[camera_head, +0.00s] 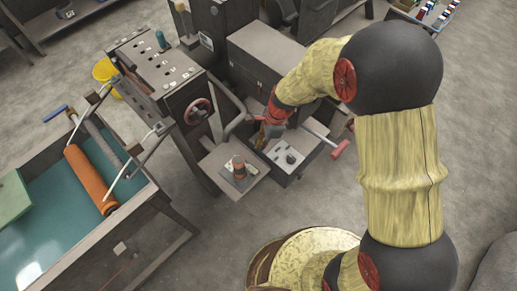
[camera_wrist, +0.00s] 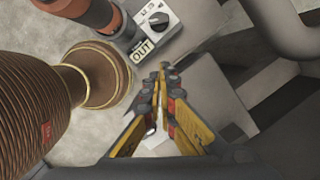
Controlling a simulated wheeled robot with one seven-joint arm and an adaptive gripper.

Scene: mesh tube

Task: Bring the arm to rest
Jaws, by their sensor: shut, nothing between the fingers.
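My arm reaches from the right side of the head view, bent over toward the machine in the middle. My gripper (camera_head: 262,136) is at the arm's far end, low beside the machine and above the right platform. In the wrist view my gripper (camera_wrist: 164,70) has its yellow and dark fingers brought together at the tips, with nothing between them. It appears clear of the things around it, though the exact gap cannot be told.
A red-handled bar (camera_head: 338,149) sticks out on the right. A knobbed box marked OUT (camera_wrist: 150,28) is near the fingertips. Open floor (camera_head: 225,235) lies in front.

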